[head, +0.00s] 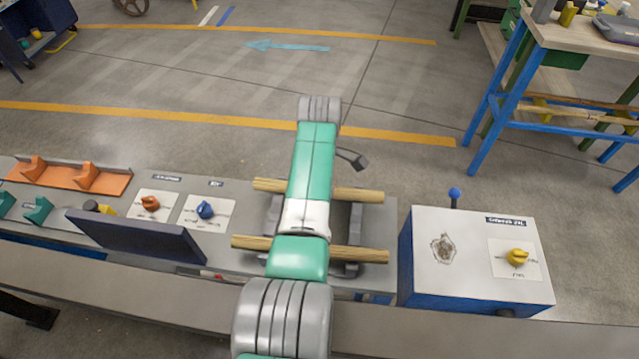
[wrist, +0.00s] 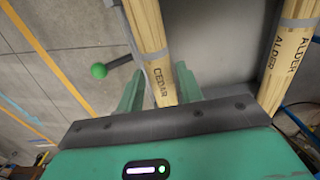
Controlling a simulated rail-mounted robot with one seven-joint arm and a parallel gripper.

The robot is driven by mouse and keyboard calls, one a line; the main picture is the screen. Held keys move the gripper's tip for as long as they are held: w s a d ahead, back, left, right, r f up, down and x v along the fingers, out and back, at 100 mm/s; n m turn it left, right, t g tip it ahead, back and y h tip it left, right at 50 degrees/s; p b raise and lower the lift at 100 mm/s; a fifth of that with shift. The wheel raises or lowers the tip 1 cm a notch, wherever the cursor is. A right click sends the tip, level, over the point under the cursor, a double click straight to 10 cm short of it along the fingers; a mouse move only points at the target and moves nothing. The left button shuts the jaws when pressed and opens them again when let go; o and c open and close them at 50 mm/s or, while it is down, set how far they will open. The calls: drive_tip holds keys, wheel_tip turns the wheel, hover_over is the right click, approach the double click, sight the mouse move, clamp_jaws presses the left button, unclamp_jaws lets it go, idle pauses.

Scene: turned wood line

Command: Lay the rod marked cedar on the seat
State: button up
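Two light wooden rods lie across grey supports on the bench. In the wrist view, the rod marked CEDAR (wrist: 150,50) runs between my gripper's (wrist: 158,85) two green fingers, which stand apart on either side of it. I see no clear grip on it. The other rod, marked ALDER (wrist: 290,50), lies to the right. In the head view, the far rod (head: 358,195) and near rod (head: 360,254) are partly covered by my arm, which hides my gripper. Orange notched blocks (head: 88,175) and green notched blocks (head: 38,210) stand at left; no seat label is readable.
A dark upright panel (head: 135,237) stands left of the rods. Orange (head: 150,203) and blue (head: 205,209) knobs sit behind it. A blue-sided box (head: 470,255) with a yellow knob and blue-topped lever stands at right. In the wrist view, a green ball-ended lever (wrist: 98,71) is near my left finger.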

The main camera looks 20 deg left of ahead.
drive_tip(key=shift+o, duration=1)
drive_tip(key=shift+r, duration=0.15)
wheel_tip(320, 180, up, 13)
drive_tip(key=p, duration=0.5)
drive_tip(key=shift+f, duration=0.2)
drive_tip(key=w+d+r+m+t+y+p, duration=0.1)
drive_tip(key=w+d+r+m+t+p, duration=0.2)
drive_tip(key=r+p, duration=0.7)
drive_tip(key=d+r+m+t+y+p, duration=0.15)
drive_tip(key=r+m+t+p, duration=0.3)
drive_tip(key=r, duration=1.05)
drive_tip(key=w+d+r+m+t+p, duration=0.25)
drive_tip(key=r+t+p, duration=0.3)
drive_tip(key=r, duration=0.75)
drive_tip(key=s+d+r+m+t+p, duration=0.3)
drive_tip(key=s+r+p, duration=0.1)
drive_tip(key=r, duration=0.6)
drive_tip(key=s+d+r+m+t+p, duration=0.25)
drive_tip(key=s+r+p, duration=0.25)
drive_tip(key=r, duration=0.5)
drive_tip(key=s+d+r+m+t+h+p, duration=0.1)
drive_tip(key=s+d+r+m+t+p, duration=0.1)
drive_tip(key=s+r, duration=0.7)
drive_tip(key=s+d+r+m+t+h+p, duration=0.1)
drive_tip(key=s+d+r+m+t+p, duration=0.2)
drive_tip(key=s+r, duration=0.6)
drive_tip(key=shift+d+r+m+t+p, duration=0.35)
drive_tip(key=shift+d+r+t+p, duration=0.2)
drive_tip(key=shift+t+p, duration=0.35)
